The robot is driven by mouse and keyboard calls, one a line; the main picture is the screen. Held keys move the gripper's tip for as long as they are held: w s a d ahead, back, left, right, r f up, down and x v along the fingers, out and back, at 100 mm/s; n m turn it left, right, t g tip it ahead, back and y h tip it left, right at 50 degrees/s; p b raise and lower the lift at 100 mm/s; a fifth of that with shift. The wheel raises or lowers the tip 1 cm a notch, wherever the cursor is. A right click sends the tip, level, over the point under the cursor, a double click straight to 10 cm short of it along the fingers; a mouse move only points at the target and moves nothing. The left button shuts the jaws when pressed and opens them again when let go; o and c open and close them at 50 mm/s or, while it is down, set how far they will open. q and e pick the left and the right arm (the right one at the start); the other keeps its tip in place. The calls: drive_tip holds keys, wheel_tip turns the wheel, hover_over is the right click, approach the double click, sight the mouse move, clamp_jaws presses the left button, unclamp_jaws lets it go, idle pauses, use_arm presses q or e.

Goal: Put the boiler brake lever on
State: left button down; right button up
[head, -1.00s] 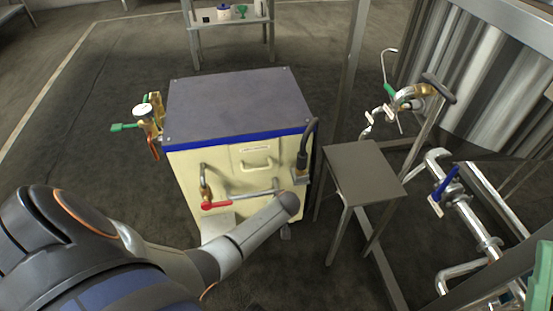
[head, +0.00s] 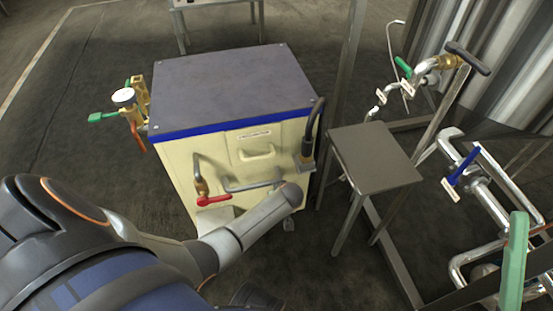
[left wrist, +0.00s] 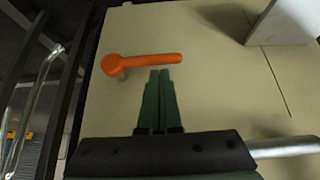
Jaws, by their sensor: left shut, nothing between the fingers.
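An orange lever (left wrist: 142,61) lies against a cream panel in the left wrist view, its round hub at the left and its handle pointing right. My left gripper (left wrist: 160,75) is shut and empty. Its green fingertips are just below the lever's handle; I cannot tell whether they touch it. In the head view the cream cabinet (head: 178,165) has a grey top and blue trim. My left arm reaches across its lower front and the gripper is hidden there. I cannot make out the orange lever in the head view.
The cabinet front carries a red-handled valve (head: 213,200), a grey bar (head: 245,186) and a thick black hose fitting (head: 308,150). A gauge with a green-handled valve (head: 106,117) sits at its left side. A small metal table (head: 375,158) and pipework (head: 470,175) stand to the right.

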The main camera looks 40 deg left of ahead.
use_arm(q)
drive_tip(key=shift+w+a+f, duration=0.1)
drive_tip(key=shift+f, duration=0.15)
use_arm(e)
drive_tip(key=shift+w+a+f, duration=0.15)
drive_tip(key=shift+a+f, duration=0.1)
drive_tip(key=shift+a, duration=0.05)
drive_tip(key=shift+d, duration=0.1)
